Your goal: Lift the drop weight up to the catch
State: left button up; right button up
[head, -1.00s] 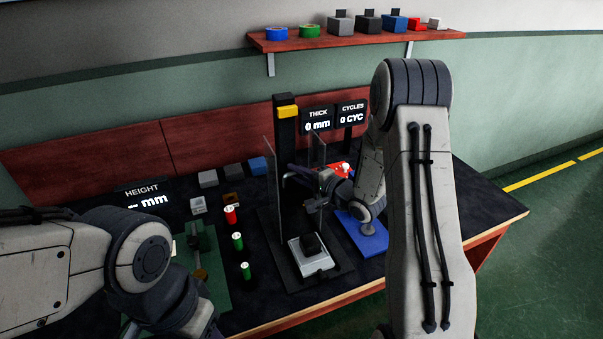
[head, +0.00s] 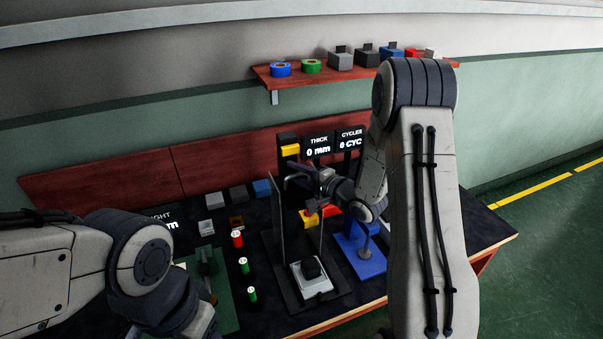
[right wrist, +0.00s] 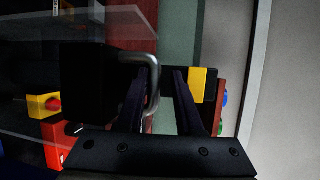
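The drop weight looks like the black block (right wrist: 88,85) with a bent grey metal handle (right wrist: 153,75) in the right wrist view. In the head view it is too dark and covered to make out. My right gripper (right wrist: 168,95) has its fingers apart, with the handle's outer bar between them, close to the left finger. I see clear space on the other side of the bar. In the head view my right gripper (head: 298,182) is in front of the black column, below its yellow catch (head: 290,150). The catch also shows in the right wrist view (right wrist: 203,85). My left gripper is out of view.
Clear guard panels (head: 279,205) stand beside the column. A yellow box with a red button (right wrist: 43,104) is near the weight. A blue pad (head: 360,262) lies right; several red and green cylinders (head: 237,239) stand left.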

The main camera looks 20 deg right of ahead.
jog(key=shift+o, duration=0.6)
jog(key=shift+a+r, duration=0.15)
jog(key=shift+r, duration=0.05)
jog(key=shift+d+f, duration=0.1)
jog(key=shift+d, duration=0.1)
jog(key=shift+s+d, duration=0.2)
jog(key=shift+s, duration=0.05)
jog(key=b+v, duration=0.2)
jog(key=v, duration=0.7)
jog(key=shift+s, duration=0.45)
